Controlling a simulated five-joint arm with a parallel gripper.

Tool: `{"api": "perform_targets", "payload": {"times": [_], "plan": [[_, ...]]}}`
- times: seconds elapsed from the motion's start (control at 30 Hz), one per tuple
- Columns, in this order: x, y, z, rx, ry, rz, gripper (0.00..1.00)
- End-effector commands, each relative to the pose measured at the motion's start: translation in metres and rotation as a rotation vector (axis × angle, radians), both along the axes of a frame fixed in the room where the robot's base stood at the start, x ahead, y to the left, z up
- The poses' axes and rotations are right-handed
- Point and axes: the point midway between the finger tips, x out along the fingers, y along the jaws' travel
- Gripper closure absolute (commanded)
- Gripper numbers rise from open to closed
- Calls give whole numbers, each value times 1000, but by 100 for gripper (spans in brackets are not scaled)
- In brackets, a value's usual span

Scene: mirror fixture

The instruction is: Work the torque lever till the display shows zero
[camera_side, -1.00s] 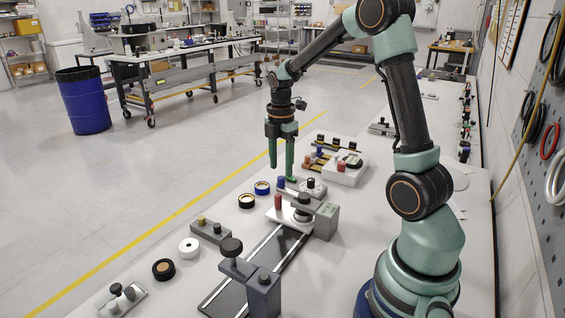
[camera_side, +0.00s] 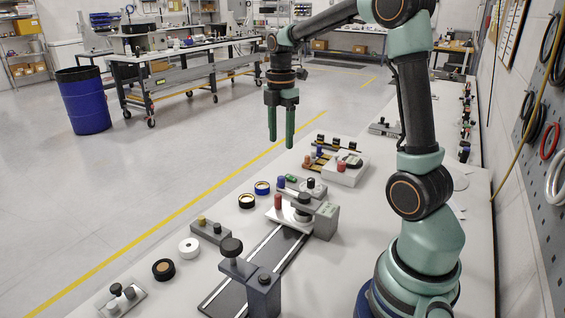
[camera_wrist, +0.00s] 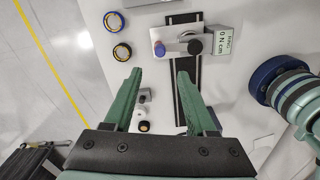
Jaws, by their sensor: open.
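The torque lever (camera_wrist: 178,46) is a grey bar on the mirror fixture, with a blue knob (camera_wrist: 159,48) at its left end and a black knob (camera_wrist: 195,46) at its right. The display (camera_wrist: 224,41) on the grey block appears to read 0 N cm. My gripper (camera_side: 281,143) is open and empty, well above the fixture and apart from the lever. In the wrist view its green fingers (camera_wrist: 159,75) are spread, short of the lever.
A dark rail (camera_side: 262,272) runs along the bench from the fixture to a grey clamp block (camera_side: 264,290) with a black knob. Tape rings (camera_side: 262,187) lie left of the fixture. A white box (camera_side: 345,172) stands behind it. Space around my raised gripper is clear.

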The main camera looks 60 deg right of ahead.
Motion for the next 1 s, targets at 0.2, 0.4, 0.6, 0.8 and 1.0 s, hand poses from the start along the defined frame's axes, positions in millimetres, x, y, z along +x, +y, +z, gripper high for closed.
{"api": "perform_targets", "payload": {"times": [0.2,0.4,0.6,0.8,1.0], "plan": [[-1,1,-26,2,5,0,43],[-1,1,-65,2,6,0,43],[-1,1,-99,2,4,0,43],[0,0,-116,0,2,0,43],[0,0,-120,0,0,0,43]]}}
